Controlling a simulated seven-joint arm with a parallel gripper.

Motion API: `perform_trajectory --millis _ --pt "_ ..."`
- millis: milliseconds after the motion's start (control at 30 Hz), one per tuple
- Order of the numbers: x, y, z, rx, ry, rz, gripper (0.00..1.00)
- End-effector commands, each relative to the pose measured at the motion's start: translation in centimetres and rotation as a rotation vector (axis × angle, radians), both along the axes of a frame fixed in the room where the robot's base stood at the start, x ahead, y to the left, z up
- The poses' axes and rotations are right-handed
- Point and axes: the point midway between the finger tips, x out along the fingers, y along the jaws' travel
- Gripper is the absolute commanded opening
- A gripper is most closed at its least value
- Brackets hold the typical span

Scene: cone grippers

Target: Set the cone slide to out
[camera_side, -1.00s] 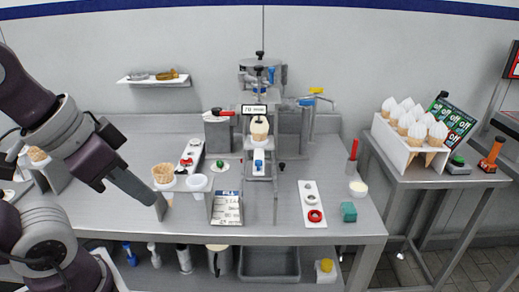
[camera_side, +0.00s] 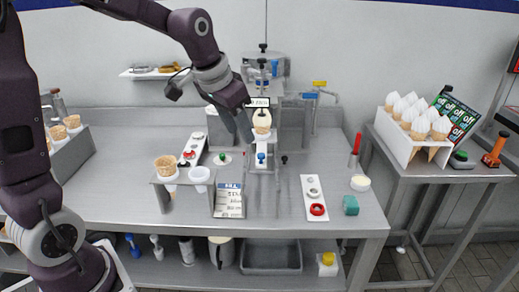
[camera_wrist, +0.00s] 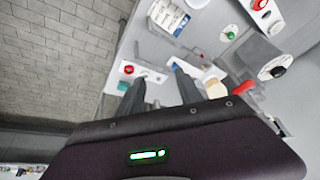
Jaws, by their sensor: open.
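The cone machine (camera_side: 262,78) stands at the back middle of the steel table, with a cone (camera_side: 262,121) upright under its small display. A white slide with a blue knob (camera_side: 262,157) sits below the cone; I take this to be the cone slide, but its in or out position cannot be told. My gripper (camera_side: 246,138) is just left of the cone and knob in the side view, pointing down. In the wrist view my gripper (camera_wrist: 160,84) has its fingers apart with nothing between them. The cone (camera_wrist: 215,84) shows right of the fingers there.
A cone holder (camera_side: 183,181) and a price card (camera_side: 229,200) stand in front. A red-handled tool (camera_side: 355,150) stands near the right edge. A rack of cones (camera_side: 399,143) is further right.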

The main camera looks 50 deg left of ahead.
Motion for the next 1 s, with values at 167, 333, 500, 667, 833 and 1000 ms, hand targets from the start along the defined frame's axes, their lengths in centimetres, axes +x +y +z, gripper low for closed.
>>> perform_trajectory --millis 167,333,500,667,833,1000 --pt "6.7 3.7 -4.7 -0.045 0.015 0.011 0.42" --pt "8.3 4.4 -6.9 -0.056 0.016 0.01 0.42" --pt "9.5 4.3 -10.0 -0.056 0.016 0.01 0.42" --pt "10.3 4.3 -11.8 -0.055 0.015 0.011 0.42" --pt "10.5 4.3 -12.3 -0.053 0.013 0.011 0.42" --pt "10.5 4.3 -12.2 -0.054 0.013 0.011 0.33"
